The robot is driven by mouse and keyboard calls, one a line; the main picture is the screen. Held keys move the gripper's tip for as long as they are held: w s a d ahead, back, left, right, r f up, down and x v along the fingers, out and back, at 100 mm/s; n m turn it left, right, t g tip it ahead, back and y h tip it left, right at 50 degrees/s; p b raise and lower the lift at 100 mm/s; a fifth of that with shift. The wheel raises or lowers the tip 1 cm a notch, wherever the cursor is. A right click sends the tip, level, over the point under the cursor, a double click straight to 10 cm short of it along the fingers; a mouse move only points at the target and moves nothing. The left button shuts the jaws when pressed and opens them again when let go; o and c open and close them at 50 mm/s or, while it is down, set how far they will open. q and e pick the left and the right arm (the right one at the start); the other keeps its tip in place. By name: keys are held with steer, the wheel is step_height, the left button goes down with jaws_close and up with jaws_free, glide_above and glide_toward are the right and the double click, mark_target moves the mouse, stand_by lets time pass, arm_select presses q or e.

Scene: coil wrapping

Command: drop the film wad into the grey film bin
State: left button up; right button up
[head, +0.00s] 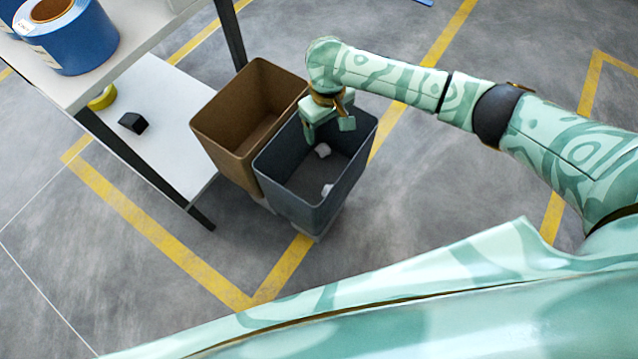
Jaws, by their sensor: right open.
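The grey film bin (302,200) stands on the floor near the middle of the head view. Inside it, two small white wads lie apart: one film wad (322,150) is near the far side, below my gripper, and another white wad (327,190) is near the front wall. I cannot tell which of them is the task's wad. My right gripper (328,128) is over the far part of the bin, pointing down, open, with nothing seen between its fingers. My left gripper is not in view.
A brown bin (225,128) stands against the grey bin's left side. A shelf table at left carries blue coils (75,42) on top; its lower shelf (165,110) holds a yellow tape roll (103,98) and a black block (132,123). Yellow-lined floor around is clear.

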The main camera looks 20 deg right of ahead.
arm_select(q)
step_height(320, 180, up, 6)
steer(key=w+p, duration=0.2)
steer(key=p, duration=0.3)
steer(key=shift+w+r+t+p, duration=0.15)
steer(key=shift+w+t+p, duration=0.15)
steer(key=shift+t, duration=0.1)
arm_select(e)
step_height(320, 180, up, 11)
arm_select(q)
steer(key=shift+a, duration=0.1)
